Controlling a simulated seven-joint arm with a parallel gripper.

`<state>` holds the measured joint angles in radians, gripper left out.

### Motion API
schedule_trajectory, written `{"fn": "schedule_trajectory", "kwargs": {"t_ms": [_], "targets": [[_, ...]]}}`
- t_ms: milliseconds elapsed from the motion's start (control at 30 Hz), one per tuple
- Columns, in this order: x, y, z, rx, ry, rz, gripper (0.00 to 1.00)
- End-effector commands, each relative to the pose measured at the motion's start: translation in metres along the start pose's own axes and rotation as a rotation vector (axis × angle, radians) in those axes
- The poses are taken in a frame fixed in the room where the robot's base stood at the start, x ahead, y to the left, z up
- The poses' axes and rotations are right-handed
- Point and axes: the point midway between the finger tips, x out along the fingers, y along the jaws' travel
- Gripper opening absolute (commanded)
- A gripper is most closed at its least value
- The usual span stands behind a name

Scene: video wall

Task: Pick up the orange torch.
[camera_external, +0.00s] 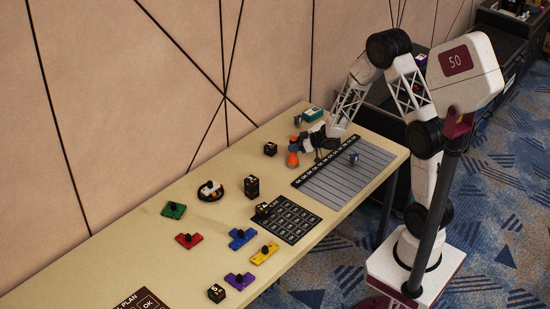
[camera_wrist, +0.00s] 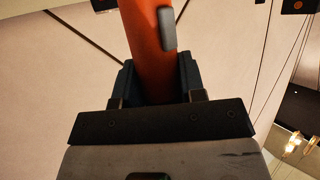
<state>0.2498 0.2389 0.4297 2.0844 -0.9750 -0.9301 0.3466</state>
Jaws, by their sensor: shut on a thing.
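The orange torch (camera_external: 292,159) is at my gripper (camera_external: 301,146) in the external view, near the far end of the table. In the wrist view the orange torch (camera_wrist: 146,45) has a grey button-like patch on its side and stands between the two dark fingers of my gripper (camera_wrist: 157,80). The gripper is shut on it. The torch's far end is cut off by the top of the wrist view. I cannot tell in the external view whether its base touches the table.
A black cube (camera_external: 270,149) stands left of the torch and a teal block (camera_external: 313,114) lies behind. A grey slatted panel (camera_external: 345,178) is to the right. A round dish (camera_external: 210,191), a black grid board (camera_external: 286,220) and coloured blocks lie nearer the front. The wall (camera_external: 130,90) runs along the table's back.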

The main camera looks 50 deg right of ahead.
Motion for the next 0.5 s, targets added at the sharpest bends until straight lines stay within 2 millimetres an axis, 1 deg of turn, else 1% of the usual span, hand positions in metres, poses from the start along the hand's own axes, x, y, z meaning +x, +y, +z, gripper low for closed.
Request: {"fn": "schedule_trajectory", "kwargs": {"t_ms": [267, 400, 500], "targets": [[-0.006, 0.000, -0.016, -0.002, 0.002, 0.001, 0.00], [-0.013, 0.000, -0.033, -0.004, 0.002, 0.001, 0.00], [-0.025, -0.009, -0.028, -0.001, 0.000, 0.001, 0.00]]}}
